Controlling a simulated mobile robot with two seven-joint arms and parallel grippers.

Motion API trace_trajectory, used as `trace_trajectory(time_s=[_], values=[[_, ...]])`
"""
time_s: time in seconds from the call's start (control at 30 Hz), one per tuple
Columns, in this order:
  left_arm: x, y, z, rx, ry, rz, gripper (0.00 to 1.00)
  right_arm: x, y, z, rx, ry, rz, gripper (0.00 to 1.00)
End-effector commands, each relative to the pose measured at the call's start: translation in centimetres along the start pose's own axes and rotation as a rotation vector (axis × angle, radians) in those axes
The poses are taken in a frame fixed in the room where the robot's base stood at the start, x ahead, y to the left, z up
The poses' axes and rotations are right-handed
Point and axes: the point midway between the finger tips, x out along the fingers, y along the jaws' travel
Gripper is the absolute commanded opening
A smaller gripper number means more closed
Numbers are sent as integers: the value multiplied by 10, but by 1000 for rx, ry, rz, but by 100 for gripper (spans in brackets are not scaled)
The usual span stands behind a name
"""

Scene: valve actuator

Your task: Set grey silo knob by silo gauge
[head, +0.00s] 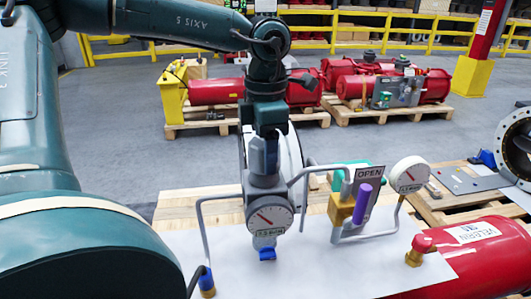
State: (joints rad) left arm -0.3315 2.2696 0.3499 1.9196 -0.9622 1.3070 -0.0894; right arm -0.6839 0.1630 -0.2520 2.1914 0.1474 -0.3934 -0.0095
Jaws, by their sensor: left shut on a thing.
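My left arm reaches in from the upper left and bends down to the pipework on the white panel. A second white gauge (410,174) stands at the right; I cannot tell which is the silo gauge. My right gripper is not in view.
A blue knob (267,254) sits below the near gauge. A blue-topped brass fitting (206,283), a purple lever (362,204) beside an OPEN plate (369,174), and a red knob (421,243) stand around it. A red cylinder (480,250) lies at the right.

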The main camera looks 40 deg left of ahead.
Motion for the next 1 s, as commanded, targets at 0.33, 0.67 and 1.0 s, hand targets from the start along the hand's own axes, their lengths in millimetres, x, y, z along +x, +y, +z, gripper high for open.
trace_trajectory(time_s=[0.33,0.67,1.0], values=[[-1,0,1,206,-6,3,30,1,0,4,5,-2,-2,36],[-1,0,1,274,-6,3,30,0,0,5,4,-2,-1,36],[-2,-1,1,276,-7,2,30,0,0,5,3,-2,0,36]])
